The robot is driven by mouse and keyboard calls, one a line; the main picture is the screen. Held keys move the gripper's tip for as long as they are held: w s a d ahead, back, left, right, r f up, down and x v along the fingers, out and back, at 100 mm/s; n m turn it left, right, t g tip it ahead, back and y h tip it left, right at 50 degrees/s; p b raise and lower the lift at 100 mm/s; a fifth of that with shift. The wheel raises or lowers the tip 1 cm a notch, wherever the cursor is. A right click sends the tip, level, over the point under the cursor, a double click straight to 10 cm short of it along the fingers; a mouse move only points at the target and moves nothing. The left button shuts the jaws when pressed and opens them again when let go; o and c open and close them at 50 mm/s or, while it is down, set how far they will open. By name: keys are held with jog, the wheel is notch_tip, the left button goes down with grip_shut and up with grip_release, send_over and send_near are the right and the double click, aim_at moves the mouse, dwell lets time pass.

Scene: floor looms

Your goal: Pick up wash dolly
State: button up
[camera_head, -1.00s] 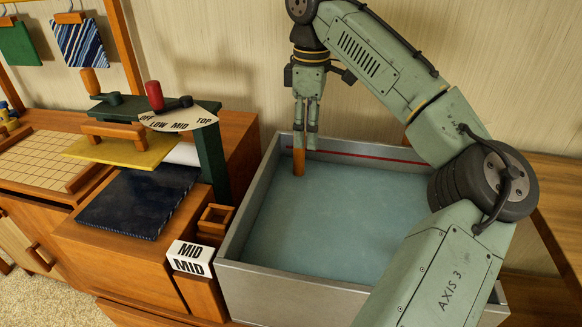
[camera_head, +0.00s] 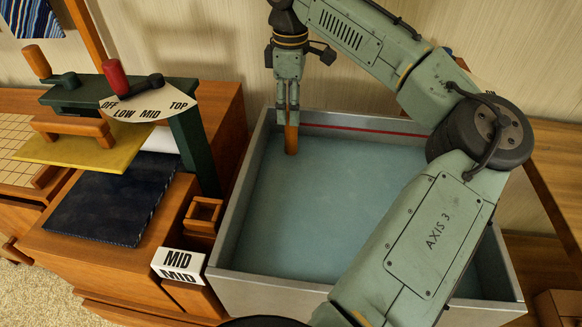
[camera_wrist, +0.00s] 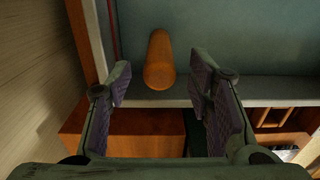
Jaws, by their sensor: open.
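The wash dolly looks like an orange-brown wooden cylinder (camera_head: 291,142), upright in the far left corner of the square metal tub (camera_head: 237,213). The tub holds blue-grey water, and the dolly's lower end is hidden there. My gripper (camera_head: 289,117) points down at the top of the dolly in the head view. In the wrist view the dolly (camera_wrist: 160,58) shows between and beyond the fingers of my gripper (camera_wrist: 162,80), with a gap on both sides. The fingers are open and hold nothing.
The tub's grey rim (camera_wrist: 268,91) runs close below the fingers in the wrist view. Left of the tub stand a green lever press with a dial (camera_head: 150,107), a dark blue pad (camera_head: 110,200), a small wooden box (camera_head: 203,214) and a MID block (camera_head: 179,264). A wall rises behind.

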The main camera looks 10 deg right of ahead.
notch_tip(320, 180, down, 4)
jog(key=shift+f+p, duration=0.2)
jog(key=shift+p, duration=0.25)
jog(key=shift+c, duration=0.2)
grip_shut()
dwell(0.5)
